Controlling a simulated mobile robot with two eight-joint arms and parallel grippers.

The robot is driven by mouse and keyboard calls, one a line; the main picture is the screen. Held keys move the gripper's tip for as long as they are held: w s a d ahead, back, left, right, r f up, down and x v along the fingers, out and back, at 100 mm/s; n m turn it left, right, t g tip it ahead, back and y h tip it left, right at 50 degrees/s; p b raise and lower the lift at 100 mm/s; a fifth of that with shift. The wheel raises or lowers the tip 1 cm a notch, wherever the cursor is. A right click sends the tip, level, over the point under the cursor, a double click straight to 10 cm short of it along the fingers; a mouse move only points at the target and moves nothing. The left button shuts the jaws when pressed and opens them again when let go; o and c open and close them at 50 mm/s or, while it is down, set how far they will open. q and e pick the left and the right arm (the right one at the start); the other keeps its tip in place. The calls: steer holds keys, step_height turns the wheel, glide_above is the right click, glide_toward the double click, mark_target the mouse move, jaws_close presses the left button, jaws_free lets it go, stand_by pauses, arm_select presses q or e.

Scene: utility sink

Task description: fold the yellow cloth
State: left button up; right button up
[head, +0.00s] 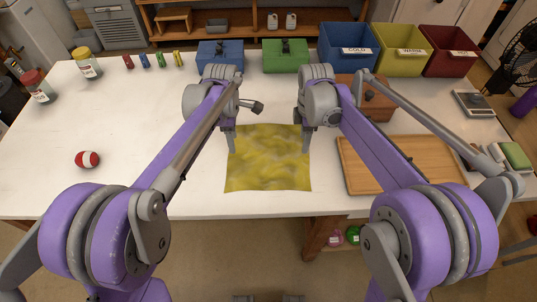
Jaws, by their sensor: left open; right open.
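The yellow cloth (268,165) lies flat and spread out on the white table, roughly square, with its near edge close to the table's front. My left gripper (231,143) is open at the cloth's far left corner. My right gripper (305,142) is open at the cloth's far right corner. I cannot tell whether the fingers touch the cloth. The grippers partly cover both far corners.
A wooden board (375,180) lies right of the cloth. A red and white ball (87,159) sits at left. Blue (349,57), yellow (401,60) and red (450,62) bins stand at the back right. The table between ball and cloth is clear.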

mark_target(236, 156)
arm_select(q)
step_height(236, 156, down, 4)
steer(key=shift+w+f, duration=0.1)
arm_select(e)
step_height(236, 156, down, 4)
steer(key=shift+w+d+f, duration=0.1)
arm_select(q)
steer(key=shift+f, duration=0.7)
arm_select(e)
steer(key=shift+f, duration=0.65)
arm_select(q)
steer(key=shift+f, duration=0.15)
arm_select(e)
steer(key=shift+f, duration=0.2)
arm_select(q)
steer(key=shift+c, duration=0.9)
arm_select(e)
steer(key=shift+c, duration=0.9)
arm_select(q)
jaws_close()
arm_select(e)
jaws_close()
steer(key=shift+r, duration=0.1)
